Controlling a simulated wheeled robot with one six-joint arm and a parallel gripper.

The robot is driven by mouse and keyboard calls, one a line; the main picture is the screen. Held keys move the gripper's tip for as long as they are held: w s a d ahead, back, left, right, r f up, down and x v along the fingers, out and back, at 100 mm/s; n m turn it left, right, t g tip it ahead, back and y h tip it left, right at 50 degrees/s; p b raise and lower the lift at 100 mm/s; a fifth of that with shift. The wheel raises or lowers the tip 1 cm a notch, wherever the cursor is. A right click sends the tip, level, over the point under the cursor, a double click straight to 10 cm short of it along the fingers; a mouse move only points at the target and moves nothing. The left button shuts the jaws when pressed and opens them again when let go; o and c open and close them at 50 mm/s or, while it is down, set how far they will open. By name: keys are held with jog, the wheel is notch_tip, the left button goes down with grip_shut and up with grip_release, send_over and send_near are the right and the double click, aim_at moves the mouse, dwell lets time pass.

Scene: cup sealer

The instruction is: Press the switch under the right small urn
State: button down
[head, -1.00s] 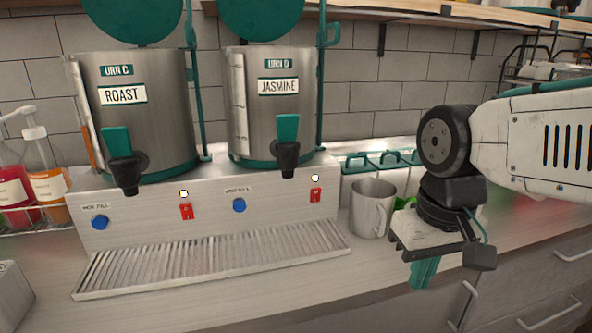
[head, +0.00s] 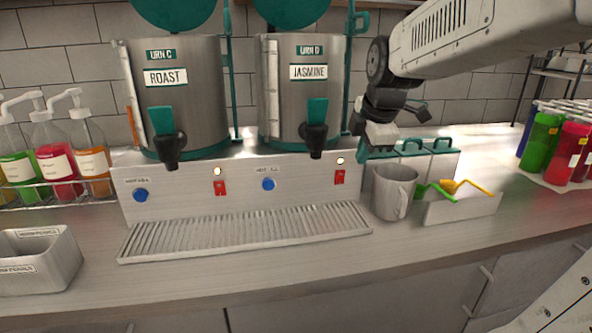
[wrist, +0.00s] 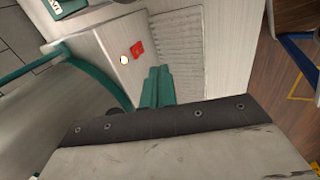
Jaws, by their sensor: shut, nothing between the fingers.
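The right small urn (head: 290,95), labelled URN D and JASMINE, stands on the metal base. Below it on the base front is a red switch (head: 340,177), with a small pale light (head: 340,160) above it. The switch also shows in the wrist view (wrist: 136,48), beside its light (wrist: 124,60). My gripper (head: 359,152) is shut and empty, just right of and slightly above the switch, apart from it as far as I can tell. Its teal fingers (wrist: 158,84) show in the wrist view, pointing toward the base front.
The left urn (head: 185,110), labelled ROAST, has its own red switch (head: 219,188). Blue buttons (head: 268,184) sit on the same panel. A drip grate (head: 245,232) lies in front. A metal pitcher (head: 393,190) stands right of the base, beside a small bin (head: 462,208).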

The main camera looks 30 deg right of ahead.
aim_at(340, 178)
jog(key=shift+a, duration=0.15)
jog(key=w+d+f, duration=0.2)
jog(key=w+f, duration=0.5)
jog(key=f, duration=0.1)
jog(key=shift+w+d+f, duration=0.15)
jog(key=shift+w+f, duration=0.15)
jog(key=shift+w, duration=0.1)
dwell(0.3)
